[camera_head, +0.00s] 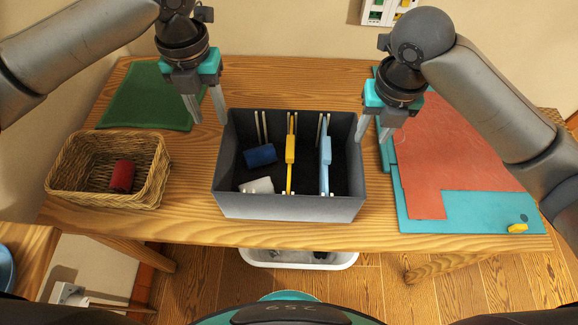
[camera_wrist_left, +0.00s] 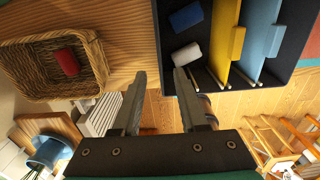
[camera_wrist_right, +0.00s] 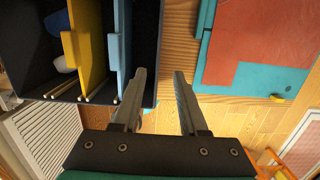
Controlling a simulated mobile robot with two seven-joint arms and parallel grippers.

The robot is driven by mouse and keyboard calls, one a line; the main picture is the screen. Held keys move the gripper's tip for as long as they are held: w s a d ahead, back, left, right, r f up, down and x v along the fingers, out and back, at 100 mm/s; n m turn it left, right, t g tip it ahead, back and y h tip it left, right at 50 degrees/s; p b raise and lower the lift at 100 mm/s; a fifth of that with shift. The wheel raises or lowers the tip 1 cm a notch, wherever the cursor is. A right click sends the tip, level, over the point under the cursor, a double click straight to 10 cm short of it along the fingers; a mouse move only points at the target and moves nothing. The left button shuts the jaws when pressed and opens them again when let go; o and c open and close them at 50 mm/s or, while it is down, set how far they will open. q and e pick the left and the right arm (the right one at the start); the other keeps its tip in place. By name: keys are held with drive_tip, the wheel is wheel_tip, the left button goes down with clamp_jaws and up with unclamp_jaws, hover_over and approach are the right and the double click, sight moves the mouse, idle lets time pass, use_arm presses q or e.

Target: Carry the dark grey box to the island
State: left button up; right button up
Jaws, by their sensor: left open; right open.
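The dark grey box (camera_head: 290,207) stands on a wooden table in the head view. It holds a yellow divider (camera_head: 290,150), a light blue divider (camera_head: 325,158), a dark blue roll (camera_head: 260,155) and a white roll (camera_head: 257,186). My left gripper (camera_head: 208,112) is open above the table by the box's left side. My right gripper (camera_head: 371,132) is open by its right side. The box also shows in the left wrist view (camera_wrist_left: 265,100) and in the right wrist view (camera_wrist_right: 146,45). Neither gripper holds anything. I cannot tell whether any fingertip touches the box wall.
A wicker basket (camera_head: 65,172) with a red roll (camera_head: 122,175) stands left of the box. A green mat (camera_head: 150,97) lies behind it. A teal mat (camera_head: 460,212) with a red sheet (camera_head: 445,145) lies on the right. A white tub (camera_head: 300,261) is below the table.

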sight(224, 158)
drive_tip(key=shift+w+a, duration=0.1)
drive_tip(key=shift+a, duration=0.05)
use_arm(q)
drive_tip(key=shift+a, duration=0.15)
wheel_tip(224, 158, down, 15)
drive_tip(key=shift+f, duration=0.1)
use_arm(e)
drive_tip(key=f, duration=0.5)
drive_tip(key=w+f, duration=0.1)
drive_tip(key=f, duration=0.9)
drive_tip(key=shift+w+f, duration=0.1)
drive_tip(key=shift+w, duration=0.3)
use_arm(q)
drive_tip(key=shift+c, duration=0.3)
use_arm(e)
drive_tip(key=shift+c, duration=0.3)
use_arm(q)
clamp_jaws()
use_arm(e)
clamp_jaws()
